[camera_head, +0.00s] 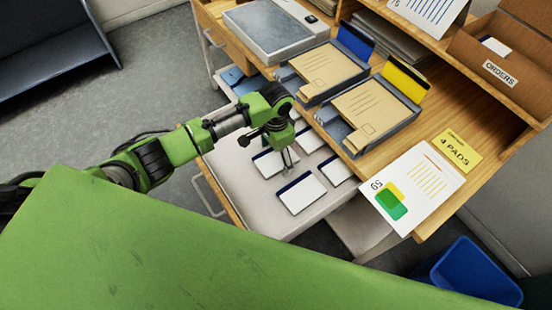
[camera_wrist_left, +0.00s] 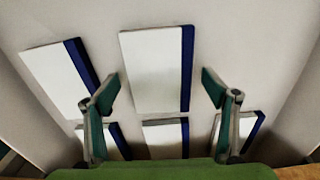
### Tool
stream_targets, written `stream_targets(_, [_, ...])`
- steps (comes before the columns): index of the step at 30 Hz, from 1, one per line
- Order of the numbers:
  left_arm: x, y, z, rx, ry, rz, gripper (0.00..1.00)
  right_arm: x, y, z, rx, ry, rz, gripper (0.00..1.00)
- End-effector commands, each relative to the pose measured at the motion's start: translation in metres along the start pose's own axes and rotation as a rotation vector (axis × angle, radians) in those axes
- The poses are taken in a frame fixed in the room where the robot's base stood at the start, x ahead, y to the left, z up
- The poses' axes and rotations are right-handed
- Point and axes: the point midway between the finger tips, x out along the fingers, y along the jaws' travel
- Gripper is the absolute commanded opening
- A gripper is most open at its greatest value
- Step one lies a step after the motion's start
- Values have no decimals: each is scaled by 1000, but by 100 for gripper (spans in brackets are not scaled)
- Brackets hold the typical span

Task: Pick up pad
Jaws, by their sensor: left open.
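Several white pads with dark blue binding strips lie flat in an open, pale-lined drawer (camera_head: 258,205) below the desk top. In the head view one pad (camera_head: 301,194) lies at the front of the drawer, with others behind and beside it. My left gripper (camera_head: 288,165) points down into the drawer over the pads. In the left wrist view its two fingers (camera_wrist_left: 212,92) are spread apart, and a pad (camera_wrist_left: 155,70) lies between and beyond the fingertips, not gripped. A second pad (camera_wrist_left: 56,78) lies to the left. Pads nearer the wrist are partly hidden by the fingers. My right gripper is not in view.
Two trays with tan envelopes (camera_head: 328,70) stand on the desk above the drawer. A yellow "4 PADS" note (camera_head: 457,151) and a printed sheet (camera_head: 413,188) lie at the right. A cardboard ORDERS box (camera_head: 501,73) sits on the shelf. A blue bin (camera_head: 475,273) stands on the floor.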

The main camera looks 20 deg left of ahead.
Motion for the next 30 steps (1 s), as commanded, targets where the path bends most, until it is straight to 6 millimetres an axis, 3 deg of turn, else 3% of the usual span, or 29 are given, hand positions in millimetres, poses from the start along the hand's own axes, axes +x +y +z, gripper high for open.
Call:
stream_targets(4, [0, 0, 0, 0, 0, 0, 78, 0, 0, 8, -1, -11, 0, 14])
stream_targets(9, [0, 0, 0, 0, 0, 0, 34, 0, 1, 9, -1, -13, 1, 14])
stream_targets(22, [-6, 0, -1, 0, 3, 0, 34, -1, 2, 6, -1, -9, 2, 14])
stream_targets(28, [-31, 0, -2, 0, 4, -1, 34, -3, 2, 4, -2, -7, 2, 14])
stream_targets(30, [-42, 9, -2, 5, 5, 1, 34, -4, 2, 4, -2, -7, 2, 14])
